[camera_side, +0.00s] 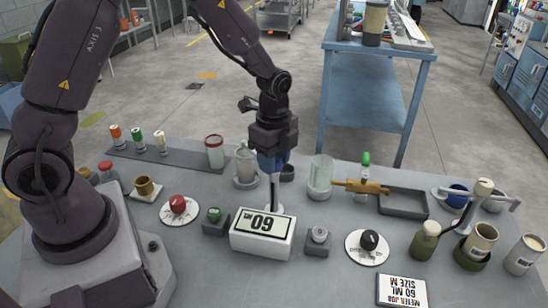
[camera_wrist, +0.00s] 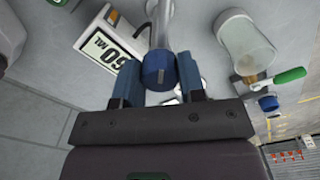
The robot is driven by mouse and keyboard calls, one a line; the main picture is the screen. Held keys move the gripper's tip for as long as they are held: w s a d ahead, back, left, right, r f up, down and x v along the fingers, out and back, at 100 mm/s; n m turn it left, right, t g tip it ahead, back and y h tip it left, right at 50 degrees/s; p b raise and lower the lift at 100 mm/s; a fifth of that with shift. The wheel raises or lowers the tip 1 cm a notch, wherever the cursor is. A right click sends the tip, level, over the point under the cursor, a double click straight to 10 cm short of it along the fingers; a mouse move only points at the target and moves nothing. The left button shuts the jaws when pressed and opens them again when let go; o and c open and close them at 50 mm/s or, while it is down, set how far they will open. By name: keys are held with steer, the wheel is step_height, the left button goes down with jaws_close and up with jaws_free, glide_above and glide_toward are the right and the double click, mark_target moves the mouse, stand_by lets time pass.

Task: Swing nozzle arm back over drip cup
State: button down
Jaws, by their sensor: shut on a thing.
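My gripper (camera_side: 272,163) points down at the middle of the bench, just behind the display box. In the wrist view, its two blue fingers (camera_wrist: 158,82) stand on both sides of a blue-capped end of a grey tube, which I take for the nozzle arm (camera_wrist: 158,70). A thin post (camera_side: 275,190) shows under the gripper in the side view. A brass valve (camera_side: 362,187) with a green handle (camera_side: 366,160) sits right of a clear glass cylinder (camera_side: 320,180). A small dark cup (camera_side: 287,173) is partly hidden behind the gripper; I cannot tell whether it is the drip cup.
The white display box (camera_side: 263,236) reads 60. A clear jar (camera_side: 245,168) stands close left of my gripper. A grey tray (camera_side: 404,203) lies right.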

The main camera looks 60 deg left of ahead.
steer(key=shift+m, duration=0.4)
steer(key=m, duration=0.3)
steer(key=shift+m, duration=0.3)
steer(key=m, duration=0.4)
steer(key=shift+m, duration=0.4)
steer(key=c, duration=0.7)
jaws_free()
steer(key=shift+r, duration=0.1)
step_height(320, 180, up, 13)
